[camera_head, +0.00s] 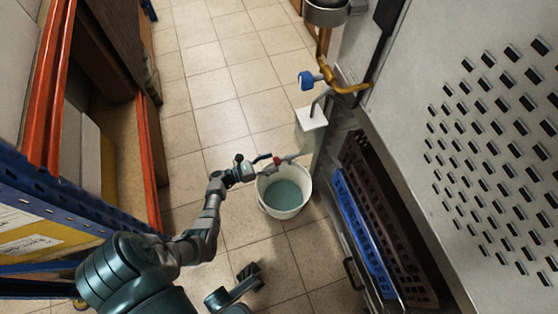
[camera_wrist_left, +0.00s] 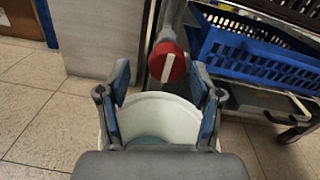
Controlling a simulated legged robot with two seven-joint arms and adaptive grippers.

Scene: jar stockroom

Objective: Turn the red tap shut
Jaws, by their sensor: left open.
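The red tap (camera_head: 277,161) sits on a grey pipe above a white bucket (camera_head: 283,213). In the left wrist view the red tap (camera_wrist_left: 167,62) is a round knob with a white bar running diagonally across its face. My left gripper (camera_head: 257,168) is open and empty just left of the tap in the head view. In the left wrist view the blue-padded fingers of my left gripper (camera_wrist_left: 163,84) are spread, with the knob ahead between them, apart from both. My right gripper (camera_head: 250,273) is low in the head view, over the floor; its jaw state is unclear.
The bucket holds bluish-green liquid. A blue-handled tap (camera_head: 306,80) is on a brass pipe above. A blue crate (camera_head: 358,232) and a brown crate (camera_head: 385,215) stand on the right, beside a perforated metal panel (camera_head: 430,90). Orange and blue shelving (camera_head: 50,85) is left. Tiled floor lies between.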

